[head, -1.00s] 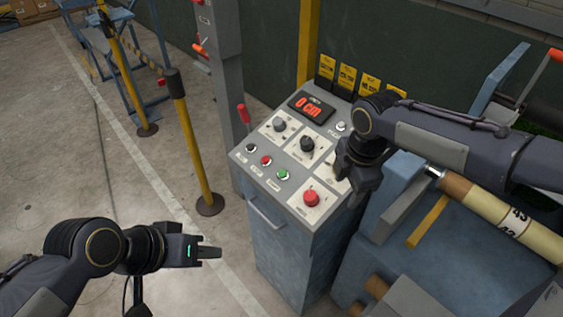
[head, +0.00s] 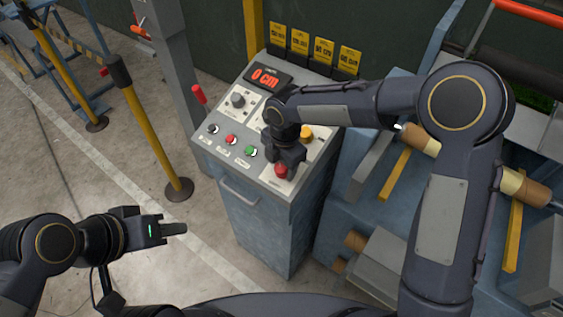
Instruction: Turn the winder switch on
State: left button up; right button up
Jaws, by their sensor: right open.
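The grey control console (head: 242,235) stands in the middle with a sloped panel. A dark knob (head: 238,100) shows at its upper left; a second knob area is hidden behind my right arm. The labels are too small to read, so I cannot tell which control is the winder switch. My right gripper (head: 286,172) is open, pointing down over the panel's lower right, close to the red mushroom button (head: 281,171). I cannot tell if it touches anything. My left gripper (head: 180,229) is out over the floor, left of the console; its jaw gap is not clear.
A red display (head: 266,77) reads "0 cm". Small black, red and green (head: 250,151) buttons line the panel's front left, and a yellow button (head: 306,132) is at right. A yellow post (head: 155,140) stands left.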

jog(key=c, duration=1)
jog(key=shift+o, duration=0.2)
jog(key=shift+f+m+b, duration=0.15)
jog(key=shift+m+b, duration=0.35)
jog(key=shift+b, duration=0.25)
jog(key=m+t+b, duration=0.1)
jog(key=m+b, duration=0.3)
jog(key=b, duration=0.1)
jog(key=m+t+b, duration=0.2)
jog(key=m+b, duration=0.2)
jog(key=b, duration=0.1)
jog(key=s+m+t+b, duration=0.1)
jog(key=m+b, duration=0.4)
jog(key=b, duration=0.1)
jog(key=shift+f+t+y, duration=0.2)
jog(key=shift+t+y, duration=0.1)
jog(key=shift+r+m+t+h+b, duration=0.2)
jog(key=shift+m+t+h+b, duration=0.25)
jog(key=shift+m+b, duration=1.15)
jog(key=o, duration=1)
jog(key=shift+c, duration=0.2)
